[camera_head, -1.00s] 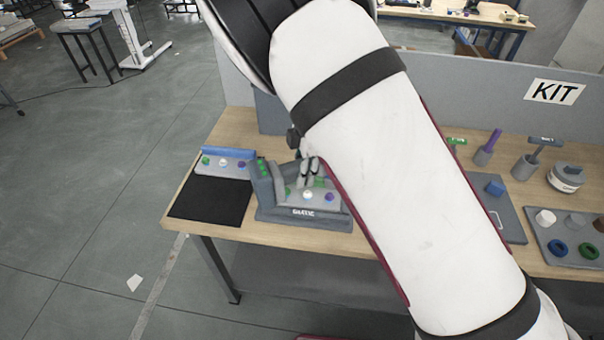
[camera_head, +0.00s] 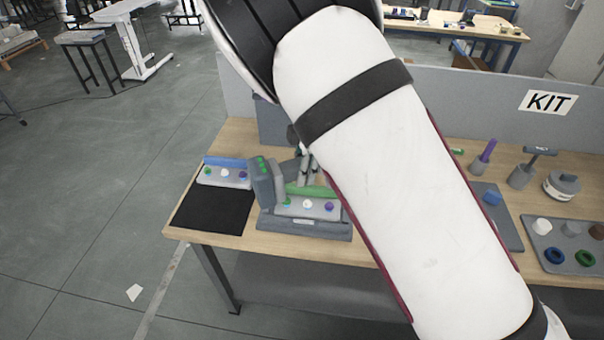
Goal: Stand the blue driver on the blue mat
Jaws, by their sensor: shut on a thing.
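My gripper (camera_head: 307,169) is small in view, just above and behind the grey station in the middle of the table, partly hidden by my own arm. Its fingers look closed, but what they hold cannot be made out. I cannot pick out a blue driver or a mat that is clearly blue. A black mat (camera_head: 213,211) lies bare at the table's left front corner. A purple-handled driver (camera_head: 487,152) stands in a grey holder at the right.
The grey station (camera_head: 305,228) has a green bar (camera_head: 312,191) and coloured knobs. A tray with a blue bar (camera_head: 225,163) sits behind the mat. A blue block (camera_head: 491,198) and a tray of rings (camera_head: 570,256) are at right. A grey partition (camera_head: 480,90) bounds the back.

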